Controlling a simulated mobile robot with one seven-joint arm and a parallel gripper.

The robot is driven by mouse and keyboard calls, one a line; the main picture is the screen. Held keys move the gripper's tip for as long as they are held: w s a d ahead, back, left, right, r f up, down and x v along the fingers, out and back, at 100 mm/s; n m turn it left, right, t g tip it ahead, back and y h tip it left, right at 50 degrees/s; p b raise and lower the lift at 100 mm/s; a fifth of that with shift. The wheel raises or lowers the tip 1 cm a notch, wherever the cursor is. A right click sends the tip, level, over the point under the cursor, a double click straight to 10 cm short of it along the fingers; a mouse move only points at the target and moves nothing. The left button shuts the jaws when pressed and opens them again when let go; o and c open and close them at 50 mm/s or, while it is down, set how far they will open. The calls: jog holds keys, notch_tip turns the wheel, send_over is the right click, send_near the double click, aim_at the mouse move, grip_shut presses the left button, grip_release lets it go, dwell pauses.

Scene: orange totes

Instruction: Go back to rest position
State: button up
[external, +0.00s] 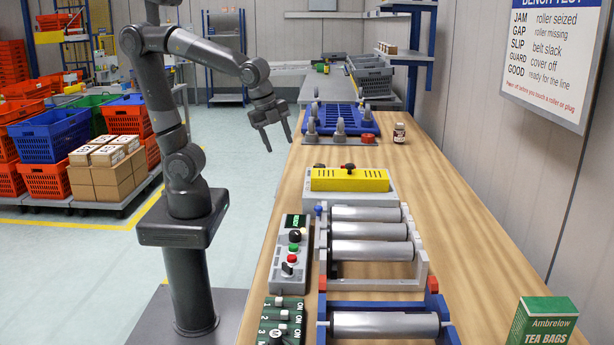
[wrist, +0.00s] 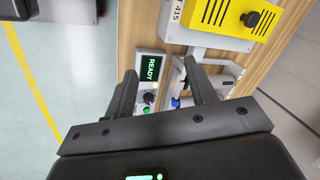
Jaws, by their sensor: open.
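My gripper (external: 278,138) is open and empty in the external view, raised at the left edge of the wooden bench (external: 450,230). Its two fingers point down and apart. In the wrist view the open fingers of my gripper (wrist: 165,95) frame a small screen reading READY (wrist: 151,67) on a control box below. Nothing is between the fingertips.
Totes (external: 50,133) and cartons (external: 105,180) stand left. The floor (external: 235,210) beside my base is clear.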

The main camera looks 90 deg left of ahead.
jog(key=s+a+n+t+h, duration=0.1)
jog(key=s+a+n+t, duration=0.1)
jog(key=s+a+n, duration=0.7)
jog(key=n, duration=0.3)
jog(key=shift+a+r+n, duration=0.2)
jog(key=shift+a+n, duration=0.05)
jog(key=shift+n, duration=0.15)
